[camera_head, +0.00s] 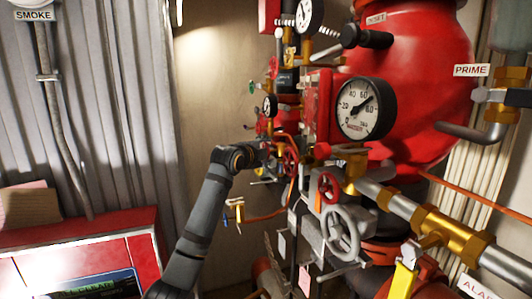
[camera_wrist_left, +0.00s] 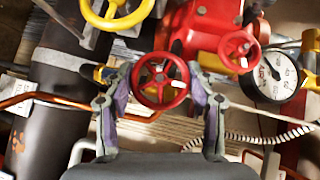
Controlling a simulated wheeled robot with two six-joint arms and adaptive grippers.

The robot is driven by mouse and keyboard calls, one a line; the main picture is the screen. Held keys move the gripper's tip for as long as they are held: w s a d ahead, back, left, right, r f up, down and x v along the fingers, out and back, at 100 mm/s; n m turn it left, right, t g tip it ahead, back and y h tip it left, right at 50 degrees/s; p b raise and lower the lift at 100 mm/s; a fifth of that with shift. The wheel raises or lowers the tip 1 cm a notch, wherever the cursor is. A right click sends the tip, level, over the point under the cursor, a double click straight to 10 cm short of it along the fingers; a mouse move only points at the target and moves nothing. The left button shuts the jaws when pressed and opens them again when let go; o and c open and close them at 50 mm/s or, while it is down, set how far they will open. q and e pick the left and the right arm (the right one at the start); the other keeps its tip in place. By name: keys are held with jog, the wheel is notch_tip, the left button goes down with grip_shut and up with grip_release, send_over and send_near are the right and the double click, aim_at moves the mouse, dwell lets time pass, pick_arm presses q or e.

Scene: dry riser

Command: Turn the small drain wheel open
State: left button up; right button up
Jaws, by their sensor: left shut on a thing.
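A small red spoked handwheel (camera_wrist_left: 162,81) sits between the two fingers of my left gripper (camera_wrist_left: 160,92) in the left wrist view. The fingers hold its rim from both sides. In the head view my left gripper (camera_head: 268,151) reaches the red valve piping from the left. A red wheel (camera_head: 291,157) shows just right of it there, partly hidden by pipes. Which of the red wheels bears a drain label cannot be read. My right gripper is not in view.
Another red wheel (camera_head: 328,187) and a larger grey wheel (camera_head: 341,233) stand nearby. A pressure gauge (camera_head: 366,109) is above them. In the wrist view a second red wheel (camera_wrist_left: 239,51) and a yellow wheel (camera_wrist_left: 117,10) are close to the gripper.

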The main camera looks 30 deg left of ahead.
pick_arm(q)
jog(key=shift+f, duration=0.15)
jog(key=o, duration=1.2)
jog(key=s, duration=0.4)
jog(key=s+r, duration=0.1)
jog(key=s, duration=0.3)
jog(key=s+r, duration=0.1)
jog(key=s, duration=0.2)
jog(key=shift+s+d+r, duration=0.15)
jog(key=shift+s+d, duration=0.25)
